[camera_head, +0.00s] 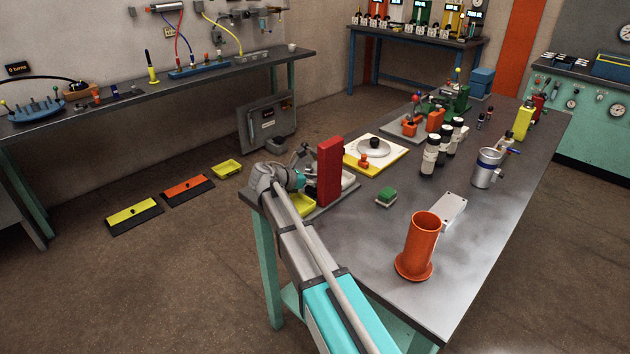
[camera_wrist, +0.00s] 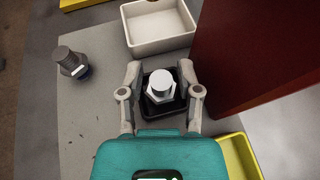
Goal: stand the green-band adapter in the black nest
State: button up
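In the wrist view a silver hex adapter (camera_wrist: 161,86) stands upright in the black square nest (camera_wrist: 150,112). No band colour shows on it from above. My gripper (camera_wrist: 161,70) has one finger on each side of this adapter, with a visible gap between each finger and the metal. The gripper looks open. In the head view my gripper (camera_head: 303,180) is low beside the red block, which hides part of the nest area.
The tall red block (camera_head: 330,172) stands close to the right of my gripper. A white tray (camera_wrist: 158,27) lies beyond the nest, and a yellow tray (camera_wrist: 240,157) is at lower right. A green-topped block (camera_head: 387,195) and orange cylinder (camera_head: 422,240) stand farther along the bench.

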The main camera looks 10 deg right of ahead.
jog(key=shift+o, duration=1.4)
jog(key=shift+r, duration=0.15)
notch_tip(320, 180, up, 3)
jog(key=p, duration=0.3)
jog(key=w+a, duration=0.2)
jog(key=w, duration=0.1)
jog(key=w+a, duration=0.2)
jog(key=w, duration=0.1)
jog(key=w+a, duration=0.2)
jog(key=w, duration=0.1)
jog(key=shift+a+r+p, duration=0.15)
jog(key=shift+a+p, duration=0.1)
jog(key=shift+p, duration=0.05)
jog(key=shift+s, duration=0.2)
